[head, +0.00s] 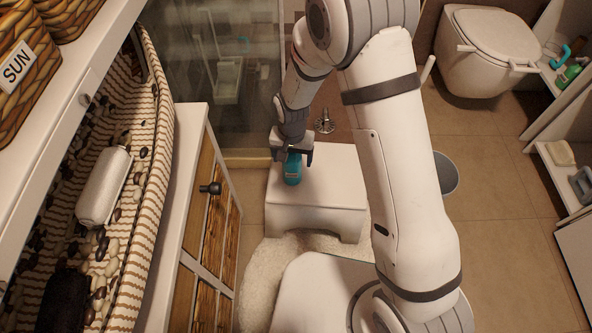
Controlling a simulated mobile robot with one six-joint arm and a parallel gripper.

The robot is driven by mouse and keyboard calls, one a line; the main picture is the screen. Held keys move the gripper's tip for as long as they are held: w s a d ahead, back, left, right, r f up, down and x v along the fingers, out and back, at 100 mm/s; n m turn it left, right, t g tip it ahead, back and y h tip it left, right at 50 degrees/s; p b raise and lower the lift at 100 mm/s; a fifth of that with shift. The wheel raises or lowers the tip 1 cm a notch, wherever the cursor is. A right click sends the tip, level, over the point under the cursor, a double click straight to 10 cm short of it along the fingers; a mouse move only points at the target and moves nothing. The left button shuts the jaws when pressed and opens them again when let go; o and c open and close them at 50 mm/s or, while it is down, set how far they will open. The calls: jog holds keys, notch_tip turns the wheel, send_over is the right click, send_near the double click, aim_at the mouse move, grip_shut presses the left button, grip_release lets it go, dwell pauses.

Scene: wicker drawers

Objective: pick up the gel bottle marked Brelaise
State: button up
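A teal bottle (292,172) is on the white step stool (325,190) in the middle of the head view. No writing can be read on it, so I cannot tell whether it is marked Brelaise. My gripper (292,155) is at the bottle's far end, pointing down over the stool. Its two dark fingers are spread, one on each side of the bottle, with a gap visible at the right finger. The gripper body hides part of the bottle's far end.
A striped basket (150,190) on the left holds a white cylindrical item (104,186) and a dark item (62,300). A cabinet with a black knob (211,188) stands left of the stool. A toilet (490,45) and shelves with a green bottle (568,75) are at right.

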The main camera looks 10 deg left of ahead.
jog(key=shift+r, duration=0.1)
jog(key=c, duration=1.7)
